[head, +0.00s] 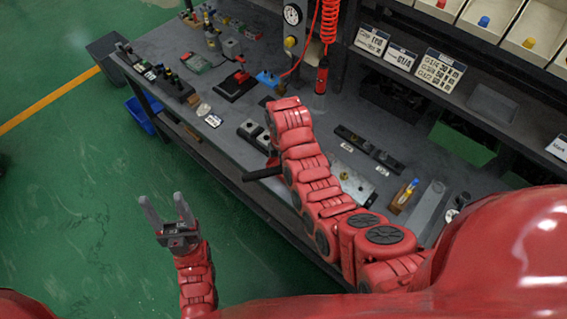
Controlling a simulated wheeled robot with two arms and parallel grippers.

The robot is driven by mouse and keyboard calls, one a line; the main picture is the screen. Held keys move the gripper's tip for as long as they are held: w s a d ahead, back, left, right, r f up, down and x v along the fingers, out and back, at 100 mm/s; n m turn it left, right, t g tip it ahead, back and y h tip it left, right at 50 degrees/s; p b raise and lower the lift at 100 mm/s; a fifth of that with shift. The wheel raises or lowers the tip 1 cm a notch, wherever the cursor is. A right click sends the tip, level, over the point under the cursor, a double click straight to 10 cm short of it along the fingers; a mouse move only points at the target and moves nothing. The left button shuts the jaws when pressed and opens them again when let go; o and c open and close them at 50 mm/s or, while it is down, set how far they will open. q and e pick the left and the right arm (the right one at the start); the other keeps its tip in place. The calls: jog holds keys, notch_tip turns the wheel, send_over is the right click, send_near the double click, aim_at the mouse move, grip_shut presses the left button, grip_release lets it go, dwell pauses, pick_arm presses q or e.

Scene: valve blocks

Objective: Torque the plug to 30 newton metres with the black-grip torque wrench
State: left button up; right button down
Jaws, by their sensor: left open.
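My left gripper (169,216) is open and empty over the green floor, left of the bench's front edge. My right arm (310,175) reaches across the bench. Its gripper is hidden, so its hold cannot be seen. A black bar (262,174), perhaps the grip of the torque wrench, sticks out left from beside this arm at the bench's front edge. What it joins is hidden. A metal block (357,187) lies on the bench just right of the arm, partly covered by it. A small brass-coloured piece (344,176) shows on it; I cannot tell whether it is the plug.
The grey bench (320,125) holds a red tool on a black stand (238,84), black blocks (173,87) and a slotted black rack (369,148). A red coiled hose (329,20) hangs at the back. Shelf bins (483,18) stand top right.

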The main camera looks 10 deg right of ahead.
jog(key=shift+s+n+p, duration=0.3)
jog(key=shift+s, duration=0.05)
jog(key=shift+w+f+m+b, duration=0.1)
jog(key=shift+w+m+b, duration=0.6)
jog(key=shift+w+b, duration=0.55)
jog(key=shift+b, duration=0.2)
jog(key=shift+w+d+m+y+b, duration=0.1)
jog(key=shift+w+m+y+b, duration=0.2)
jog(key=shift+w+m+b, duration=1.1)
jog(key=shift+s+n, duration=0.2)
jog(key=shift+n, duration=0.1)
